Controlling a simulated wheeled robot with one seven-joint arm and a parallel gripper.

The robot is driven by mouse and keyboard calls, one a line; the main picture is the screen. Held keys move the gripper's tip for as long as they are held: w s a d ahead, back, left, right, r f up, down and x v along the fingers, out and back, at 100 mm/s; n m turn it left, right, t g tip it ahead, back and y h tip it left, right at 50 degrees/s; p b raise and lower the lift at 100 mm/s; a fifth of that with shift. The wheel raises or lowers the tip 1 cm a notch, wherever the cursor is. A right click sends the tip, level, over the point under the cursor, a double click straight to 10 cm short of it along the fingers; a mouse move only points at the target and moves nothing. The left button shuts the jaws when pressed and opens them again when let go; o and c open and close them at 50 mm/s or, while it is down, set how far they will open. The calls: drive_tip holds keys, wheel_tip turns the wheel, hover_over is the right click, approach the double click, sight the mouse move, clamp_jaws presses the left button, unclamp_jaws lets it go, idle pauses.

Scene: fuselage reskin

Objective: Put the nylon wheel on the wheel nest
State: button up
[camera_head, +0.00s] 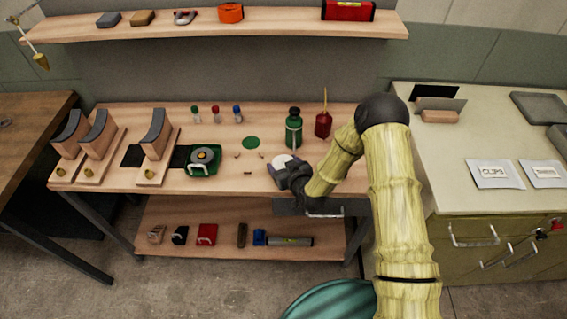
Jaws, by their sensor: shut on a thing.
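My gripper (280,172) is low over the right half of the middle workbench and shut on a pale round thing, which looks like the nylon wheel (283,159). The gripper's dark body hides its lower right part. I cannot tell whether the wheel touches the bench top. A flat green round patch (250,142) lies behind and left of my gripper. I cannot tell for sure which of these is the wheel nest.
A green bottle (293,129) and a red oil can (323,123) stand behind my gripper. Several small pegs lie between the holder and my gripper. Curved blocks on wooden stands (155,148) fill the bench's left. A cabinet (470,140) stands right, a shelf (220,29) above.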

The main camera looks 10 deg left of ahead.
drive_tip(key=shift+f, duration=0.15)
drive_tip(key=o, duration=1)
drive_tip(key=shift+o, duration=0.2)
drive_tip(key=shift+r, duration=0.25)
drive_tip(key=b+v, duration=0.2)
drive_tip(key=v, duration=1)
drive_tip(key=shift+d, duration=0.1)
